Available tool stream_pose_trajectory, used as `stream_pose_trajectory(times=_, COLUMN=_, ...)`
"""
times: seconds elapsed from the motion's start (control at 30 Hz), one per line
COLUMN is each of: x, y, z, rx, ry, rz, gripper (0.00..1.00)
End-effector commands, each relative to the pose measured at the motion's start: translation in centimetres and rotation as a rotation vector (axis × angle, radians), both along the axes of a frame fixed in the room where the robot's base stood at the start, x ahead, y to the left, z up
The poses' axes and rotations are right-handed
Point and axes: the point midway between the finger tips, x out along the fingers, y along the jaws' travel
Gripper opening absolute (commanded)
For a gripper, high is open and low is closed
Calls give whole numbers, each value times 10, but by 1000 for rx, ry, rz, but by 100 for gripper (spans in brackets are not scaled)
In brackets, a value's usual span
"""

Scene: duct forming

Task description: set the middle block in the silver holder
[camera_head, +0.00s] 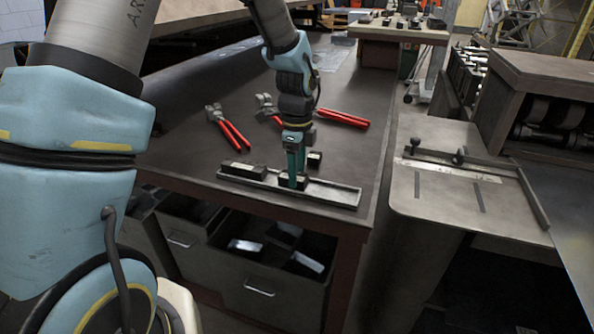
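The silver holder (335,194) is a long shallow tray along the table's front edge. A dark block (243,170) lies in its left end. A second dark block (303,181), the middle one of three, is at the middle of the holder, between my gripper's fingers (293,178). The near finger covers part of this block, and the far finger is mostly hidden. I cannot tell whether the fingers press on it or whether it rests on the holder's floor. A third dark block (315,159) stands on the table just behind the holder.
Red-handled pliers (229,128) lie on the dark table behind the holder, and another red-handled tool (342,118) lies behind my gripper. Open drawers (260,284) are below the front edge. A metal bench (450,185) stands to the right, across a gap.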

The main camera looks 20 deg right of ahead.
Motion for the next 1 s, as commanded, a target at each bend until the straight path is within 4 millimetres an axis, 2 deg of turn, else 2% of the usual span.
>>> stream_pose_trajectory(times=0.03, x=0, y=0, z=0, rx=0, ry=0, rz=0, gripper=66)
stream_pose_trajectory(times=0.17, x=0, y=0, z=0, rx=0, ry=0, rz=0, gripper=80)
stream_pose_trajectory(times=0.5, x=0, y=0, z=5, rx=-1, ry=-1, rz=0, gripper=80)
stream_pose_trajectory(times=0.63, x=1, y=0, z=23, rx=-3, ry=-3, rz=1, gripper=80)
stream_pose_trajectory(times=1.0, x=1, y=0, z=91, rx=-3, ry=-3, rz=0, gripper=80)
